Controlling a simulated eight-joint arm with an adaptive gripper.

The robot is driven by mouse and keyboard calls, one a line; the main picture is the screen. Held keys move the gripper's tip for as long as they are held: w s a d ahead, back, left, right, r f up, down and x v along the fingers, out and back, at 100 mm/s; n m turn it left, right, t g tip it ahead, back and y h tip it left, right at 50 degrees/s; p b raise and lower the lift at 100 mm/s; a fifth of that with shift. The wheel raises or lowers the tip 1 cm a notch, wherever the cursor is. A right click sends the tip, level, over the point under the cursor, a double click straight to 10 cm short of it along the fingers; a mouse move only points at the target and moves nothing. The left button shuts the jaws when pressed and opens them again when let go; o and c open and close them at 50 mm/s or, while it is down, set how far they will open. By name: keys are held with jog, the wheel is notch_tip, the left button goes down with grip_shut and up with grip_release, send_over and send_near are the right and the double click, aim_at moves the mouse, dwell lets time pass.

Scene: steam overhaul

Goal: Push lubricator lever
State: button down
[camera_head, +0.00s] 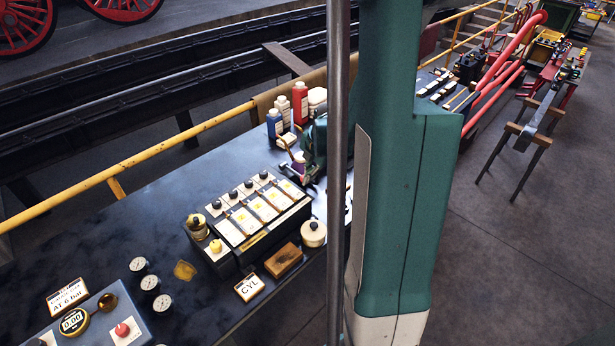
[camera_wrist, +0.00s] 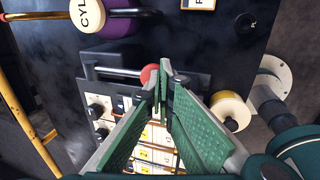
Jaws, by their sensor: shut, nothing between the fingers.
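A box with several white panels and black knobs (camera_head: 255,220) stands on the dark bench. In the wrist view its end (camera_wrist: 97,111) lies below and left of my gripper. There a metal bar with a dark sleeve (camera_wrist: 118,73) ends near a red ball knob (camera_wrist: 149,74), which looks like the lever. My gripper (camera_wrist: 163,82) is shut and empty, its fingertips just right of the red knob, partly overlapping it. I cannot tell whether they touch. In the head view my gripper (camera_head: 312,172) is at the box's far right end, partly hidden by a pole, and the red knob is not clear.
A purple cylinder with a CYL label (camera_wrist: 110,22) is near the upper left of the wrist view. A cream round-topped pot (camera_head: 313,233) and a brown block (camera_head: 283,260) sit beside the box. Bottles (camera_head: 300,103) stand behind. A yellow rail (camera_head: 130,163) runs along the bench.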

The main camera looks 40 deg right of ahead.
jog(key=shift+s+f+b, duration=0.15)
jog(key=shift+f+b, duration=0.25)
jog(key=shift+f, duration=0.2)
jog(key=shift+r, duration=0.1)
jog(key=s+p+v, duration=0.1)
jog(key=p+v, duration=0.1)
jog(key=v, duration=1.1)
jog(key=shift+s+r, duration=0.2)
dwell(1.1)
